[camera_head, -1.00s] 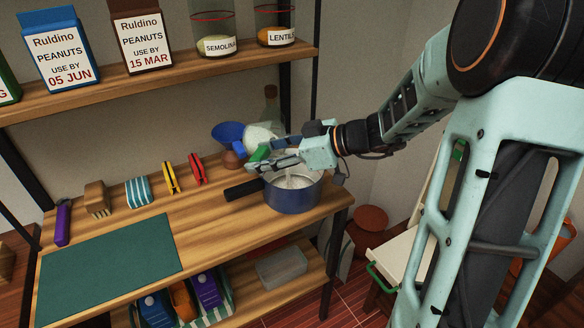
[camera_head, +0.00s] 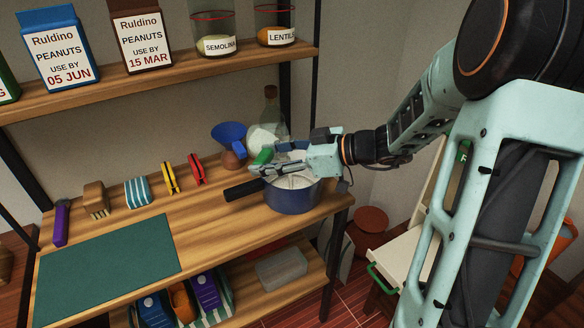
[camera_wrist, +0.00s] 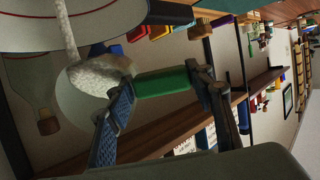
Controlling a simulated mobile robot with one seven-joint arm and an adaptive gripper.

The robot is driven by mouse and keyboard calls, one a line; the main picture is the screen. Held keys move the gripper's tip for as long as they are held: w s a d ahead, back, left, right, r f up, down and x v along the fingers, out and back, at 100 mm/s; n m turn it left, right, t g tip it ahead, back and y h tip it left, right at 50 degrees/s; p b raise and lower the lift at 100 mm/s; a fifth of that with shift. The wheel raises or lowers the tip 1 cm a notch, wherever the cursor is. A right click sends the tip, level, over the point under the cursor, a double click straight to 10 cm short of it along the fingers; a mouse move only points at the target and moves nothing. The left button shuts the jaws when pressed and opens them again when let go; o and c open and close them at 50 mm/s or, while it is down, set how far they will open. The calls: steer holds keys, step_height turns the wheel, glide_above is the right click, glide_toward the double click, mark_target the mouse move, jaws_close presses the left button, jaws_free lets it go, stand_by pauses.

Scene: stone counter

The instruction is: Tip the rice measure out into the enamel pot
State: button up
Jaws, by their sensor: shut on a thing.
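My gripper (camera_head: 270,163) is shut on the green handle (camera_head: 263,156) of the rice measure (camera_head: 262,138), a clear cup with white rice in it. The measure is held tilted above the blue enamel pot (camera_head: 293,200), near its back left rim. In the wrist view my gripper (camera_wrist: 160,98) has the green handle (camera_wrist: 165,82) between its fingers. There a white stream of rice runs from the measure (camera_wrist: 90,98) into the pot (camera_wrist: 105,18). White rice shows inside the pot in the head view, partly hidden by my gripper.
A blue funnel (camera_head: 228,133) and a corked bottle (camera_head: 270,105) stand behind the pot. The pot's dark handle (camera_head: 243,190) points left. Red (camera_head: 197,168) and yellow (camera_head: 170,177) clips stand left of it. A green mat (camera_head: 110,265) lies front left. A shelf (camera_head: 160,85) runs above.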

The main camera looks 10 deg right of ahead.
steer(key=shift+s+d+f+y+b, duration=0.15)
steer(key=shift+d+f+y+b, duration=0.15)
steer(key=shift+b, duration=0.1)
steer(key=shift+s+d+r+t+y+b, duration=0.15)
steer(key=shift+t+y+b, duration=0.3)
steer(key=shift+b, duration=1.55)
steer(key=shift+s+d+f+t+y+b, duration=0.1)
steer(key=shift+d+t+y+b, duration=0.35)
steer(key=shift+b, duration=1.5)
steer(key=shift+s+r+t+y+b, duration=0.1)
steer(key=shift+y+b, duration=0.6)
steer(key=shift+b, duration=1.3)
steer(key=shift+s+d+t+y+b, duration=0.25)
steer(key=shift+y+b, duration=0.4)
steer(key=shift+b, duration=1.55)
steer(key=shift+s+d+t+y+b, duration=0.1)
steer(key=shift+d+t+y+b, duration=0.35)
steer(key=shift+b, duration=1.8)
steer(key=shift+s+d+t+y+b, duration=0.15)
steer(key=shift+t+y+b, duration=0.5)
steer(key=shift+b, duration=1.55)
steer(key=h+p, duration=0.1)
steer(key=p, duration=0.3)
steer(key=a+g+h+p, duration=0.1)
steer(key=p, duration=0.3)
steer(key=w+a+g+h+p, duration=0.1)
steer(key=p, duration=0.4)
steer(key=shift+r+g+h, duration=0.2)
steer(key=shift+g+h, duration=0.05)
